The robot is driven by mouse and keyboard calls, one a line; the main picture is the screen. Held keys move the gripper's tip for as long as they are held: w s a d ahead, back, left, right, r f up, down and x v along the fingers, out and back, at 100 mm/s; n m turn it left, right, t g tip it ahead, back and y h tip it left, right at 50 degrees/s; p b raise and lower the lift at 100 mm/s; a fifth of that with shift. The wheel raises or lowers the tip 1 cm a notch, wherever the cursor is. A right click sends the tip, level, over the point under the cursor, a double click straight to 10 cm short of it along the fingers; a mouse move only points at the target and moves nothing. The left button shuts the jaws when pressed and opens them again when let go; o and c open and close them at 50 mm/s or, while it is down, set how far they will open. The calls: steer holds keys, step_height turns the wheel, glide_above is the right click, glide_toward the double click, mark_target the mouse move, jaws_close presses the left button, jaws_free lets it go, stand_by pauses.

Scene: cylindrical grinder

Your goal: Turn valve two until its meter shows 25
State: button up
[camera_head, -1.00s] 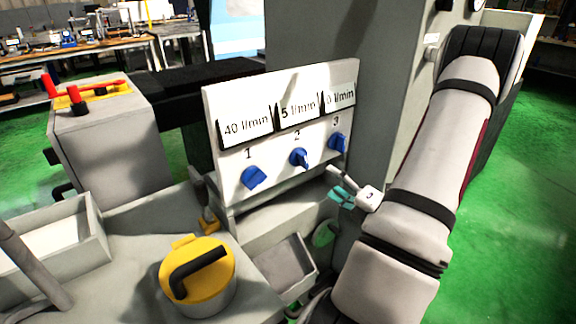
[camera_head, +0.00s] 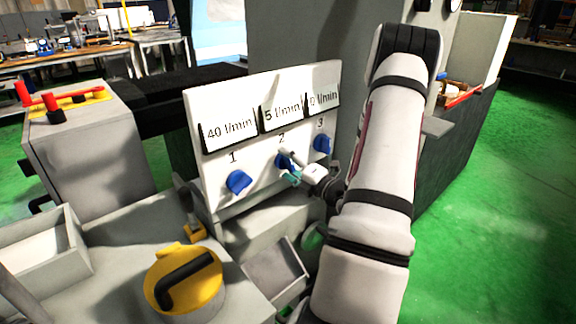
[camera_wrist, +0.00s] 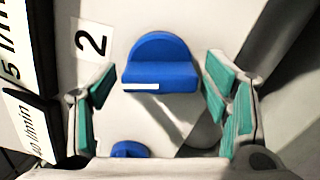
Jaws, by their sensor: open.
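The white panel (camera_head: 222,180) carries three blue valves under numbers 1, 2 and 3. Valve two (camera_head: 283,160) is the middle one, partly hidden by my gripper in the head view. Its meter (camera_head: 282,115) reads 5 l/min. In the wrist view valve two (camera_wrist: 160,65) lies between and ahead of my open fingers, beside the label 2. My gripper (camera_head: 291,167) has teal finger pads and is right in front of valve two. In the wrist view the pads of my gripper (camera_wrist: 160,108) stand apart on both sides, with gaps to the knob.
Valve one (camera_head: 238,182) is to the left, its meter (camera_head: 229,132) reading 40 l/min. Valve three (camera_head: 321,143) is close on the right, near my arm. A yellow-lidded pot (camera_head: 185,280) and a grey tray (camera_head: 275,270) stand below the panel.

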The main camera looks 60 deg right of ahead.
steer(key=shift+w, duration=0.1)
steer(key=c, duration=1.1)
steer(key=shift+f+n, duration=0.1)
steer(key=shift+n, duration=0.3)
steer(key=n+b, duration=0.3)
steer(key=n, duration=0.2)
steer(key=shift+f+n, duration=0.15)
steer(key=shift+n, duration=0.15)
steer(key=n+b, duration=0.3)
steer(key=n, duration=0.1)
steer(key=shift+d+f+b, duration=0.1)
steer(key=shift+d+b, duration=0.05)
steer(key=shift+b, duration=0.2)
steer(key=shift+n+b, duration=0.9)
steer(key=shift+n, duration=0.2)
